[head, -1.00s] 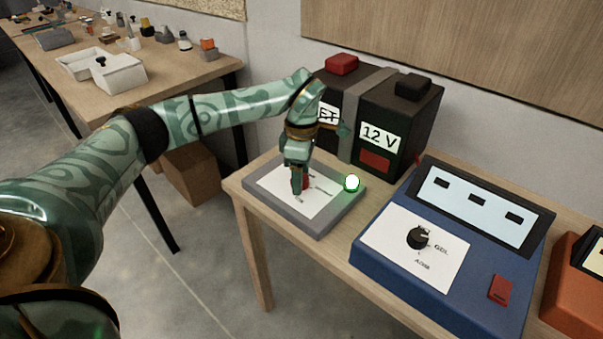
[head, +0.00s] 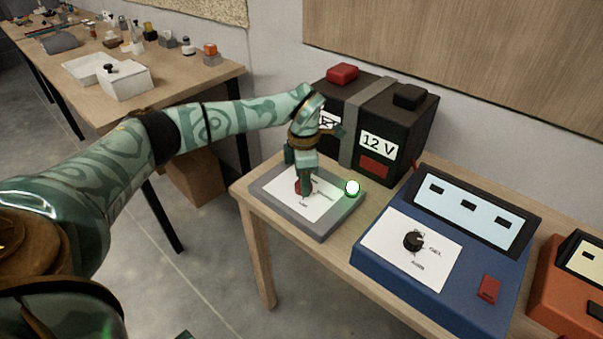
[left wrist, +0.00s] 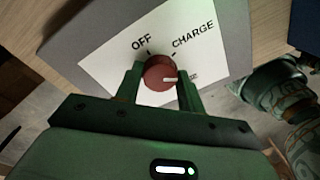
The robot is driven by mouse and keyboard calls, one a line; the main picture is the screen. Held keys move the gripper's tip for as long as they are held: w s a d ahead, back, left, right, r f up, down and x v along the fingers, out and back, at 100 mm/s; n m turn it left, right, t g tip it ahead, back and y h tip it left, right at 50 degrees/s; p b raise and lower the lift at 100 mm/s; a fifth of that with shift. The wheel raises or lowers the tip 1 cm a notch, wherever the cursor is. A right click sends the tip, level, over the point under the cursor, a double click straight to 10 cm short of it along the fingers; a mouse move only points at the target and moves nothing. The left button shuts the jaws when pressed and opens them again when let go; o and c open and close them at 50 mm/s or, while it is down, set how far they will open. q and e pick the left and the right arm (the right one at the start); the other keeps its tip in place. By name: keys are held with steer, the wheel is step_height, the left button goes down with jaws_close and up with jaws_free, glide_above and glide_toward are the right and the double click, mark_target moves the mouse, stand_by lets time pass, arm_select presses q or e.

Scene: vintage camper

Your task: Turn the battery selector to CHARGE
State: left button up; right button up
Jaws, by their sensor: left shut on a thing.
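The battery selector is a red round knob (left wrist: 158,72) on a white plate (left wrist: 105,66) marked OFF and CHARGE. A third label at the right is partly hidden by a finger. The knob's white pointer line points right towards that third label, not at CHARGE. My left gripper (left wrist: 157,80) is shut on the knob, one finger on each side. In the head view my left gripper (head: 304,188) reaches down onto the grey selector box (head: 322,231), hiding most of the knob.
A lit green lamp (head: 352,187) sits at the box's right corner. A black battery marked 12 V (head: 405,125) stands behind. A blue unit (head: 385,272) with a black knob (head: 413,241) is at the right, an orange one (head: 570,300) beyond it.

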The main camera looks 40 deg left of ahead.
mark_target(299, 181)
arm_select(q)
steer(key=n+p, duration=0.1)
steer(key=n, duration=0.1)
steer(key=n+p, duration=0.1)
steer(key=p, duration=0.1)
steer(key=n+p, duration=0.1)
steer(key=n, duration=0.1)
steer(key=shift+r+n+p, duration=0.3)
steer(key=shift+r+p, duration=0.05)
steer(key=shift+p, duration=0.05)
steer(key=shift+a+f+n+t+p, duration=0.1)
steer(key=shift+n+t+p, duration=0.05)
steer(key=shift+n+p, duration=0.8)
steer(key=shift+f+n+t+p, duration=0.15)
steer(key=shift+n+p, duration=0.5)
steer(key=shift+n, duration=0.6)
arm_select(e)
step_height(299, 181, up, 8)
steer(key=w, duration=0.3)
steer(key=shift+r+t, duration=0.2)
steer(key=shift+t, duration=0.2)
arm_select(q)
steer(key=o, duration=1)
steer(key=shift+c, duration=0.2)
arm_select(e)
steer(key=shift+r, duration=0.1)
